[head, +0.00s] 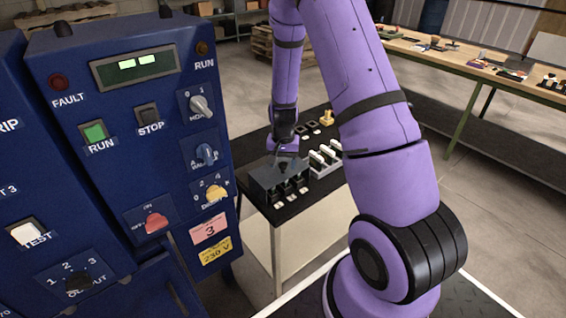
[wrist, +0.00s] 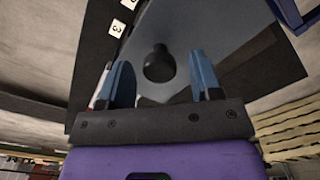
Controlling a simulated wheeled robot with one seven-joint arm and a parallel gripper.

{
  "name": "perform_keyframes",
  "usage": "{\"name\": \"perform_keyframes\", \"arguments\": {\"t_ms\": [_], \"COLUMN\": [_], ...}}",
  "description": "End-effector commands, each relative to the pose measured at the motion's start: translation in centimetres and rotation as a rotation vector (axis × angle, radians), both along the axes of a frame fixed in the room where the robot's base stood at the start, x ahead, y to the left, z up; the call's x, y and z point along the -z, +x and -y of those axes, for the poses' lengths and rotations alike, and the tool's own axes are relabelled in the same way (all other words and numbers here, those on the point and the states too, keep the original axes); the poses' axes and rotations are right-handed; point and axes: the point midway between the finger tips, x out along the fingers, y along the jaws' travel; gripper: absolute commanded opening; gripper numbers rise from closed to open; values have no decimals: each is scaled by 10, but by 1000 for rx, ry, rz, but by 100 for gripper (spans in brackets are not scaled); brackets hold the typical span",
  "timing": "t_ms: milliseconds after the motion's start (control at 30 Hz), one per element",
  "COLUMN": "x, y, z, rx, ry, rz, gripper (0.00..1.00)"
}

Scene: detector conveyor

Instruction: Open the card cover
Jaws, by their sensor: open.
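The card cover appears in the wrist view as a smooth grey panel (wrist: 215,42) with a dark round knob (wrist: 158,62). My gripper (wrist: 160,75) is open, with its two blue fingers on either side of the knob. Whether the fingers touch the knob cannot be told. In the head view my gripper (head: 284,158) points down just over a dark grey box (head: 264,186) on the black bench. The cover's edges and knob are too small and partly hidden there.
The black-topped bench (head: 313,183) also carries a rack of upright white cards (head: 325,158) and a yellow-orange part (head: 327,117). The blue control cabinet (head: 120,180) stands close on the left. A wooden workbench (head: 455,65) is at the back right.

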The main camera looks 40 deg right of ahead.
Motion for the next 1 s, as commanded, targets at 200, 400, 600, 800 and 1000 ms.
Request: {"name": "perform_keyframes", "arguments": {"t_ms": [200, 400, 600, 800, 1000], "x": [1, 1, 1, 2, 2], "y": [0, 0, 0, 17, 66], "z": [0, 0, 0, -1, -2], "rx": [0, 0, 1, 0, -1], "ry": [0, 0, 0, -1, -1], "rz": [0, 0, 0, 1, 2], "gripper": [59, 33, 0, 0, 0]}}
